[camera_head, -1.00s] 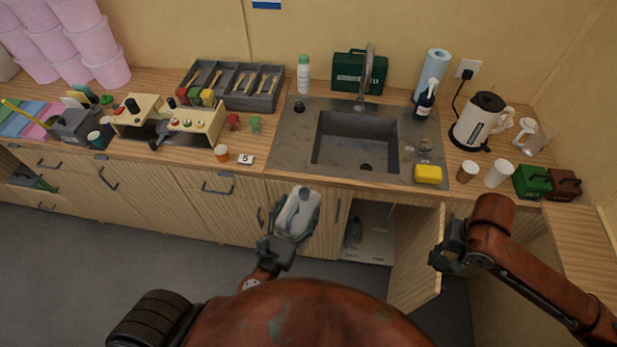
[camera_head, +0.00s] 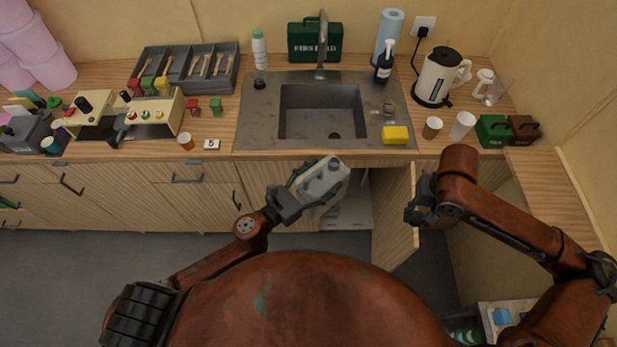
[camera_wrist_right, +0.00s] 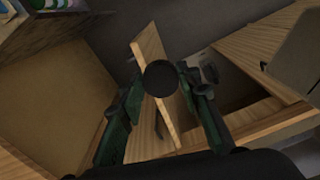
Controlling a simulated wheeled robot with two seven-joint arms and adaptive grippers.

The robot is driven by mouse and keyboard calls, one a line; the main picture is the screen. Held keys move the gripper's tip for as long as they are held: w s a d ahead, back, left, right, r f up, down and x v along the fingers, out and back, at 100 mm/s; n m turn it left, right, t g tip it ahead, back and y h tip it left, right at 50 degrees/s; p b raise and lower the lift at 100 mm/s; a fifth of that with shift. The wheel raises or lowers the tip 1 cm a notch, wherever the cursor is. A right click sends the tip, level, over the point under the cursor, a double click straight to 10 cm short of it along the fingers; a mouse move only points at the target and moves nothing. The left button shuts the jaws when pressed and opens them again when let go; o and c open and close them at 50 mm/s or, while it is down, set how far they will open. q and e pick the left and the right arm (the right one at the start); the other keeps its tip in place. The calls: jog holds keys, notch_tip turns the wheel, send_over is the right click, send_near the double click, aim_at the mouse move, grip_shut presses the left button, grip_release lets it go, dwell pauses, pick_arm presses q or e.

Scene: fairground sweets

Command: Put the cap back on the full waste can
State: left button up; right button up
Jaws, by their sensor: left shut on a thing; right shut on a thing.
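The waste can (camera_head: 326,180) is a pale grey-white jug in the head view, held in front of the counter below the sink. My left gripper (camera_head: 300,194) is shut on it and holds it tilted, with its top towards the upper right. I cannot make out its fill level. My right gripper (camera_head: 420,203) is to the right of the can, apart from it, by the open cupboard door. In the right wrist view, a round black cap (camera_wrist_right: 161,78) sits between the fingertips of the shut right gripper. The cap is not clear in the head view.
The open cupboard door (camera_head: 397,215) stands close to my right gripper. The counter above holds the sink (camera_head: 262,125), a yellow sponge (camera_head: 395,135), cups and a kettle (camera_head: 437,78). A small dark round piece (camera_head: 260,84) lies on the sink's rim.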

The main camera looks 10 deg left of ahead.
dwell(0.4)
jog(key=w+a+r, duration=0.3)
jog(key=a, duration=0.3)
jog(key=w+a+r, duration=0.3)
jog(key=w+a, duration=0.1)
jog(key=a, duration=0.2)
notch_tip(320, 180, up, 7)
jog(key=n, duration=0.1)
send_over(340, 166)
jog(key=shift+r, duration=0.2)
jog(key=shift+f, duration=0.2)
jog(key=shift+f, duration=1.8)
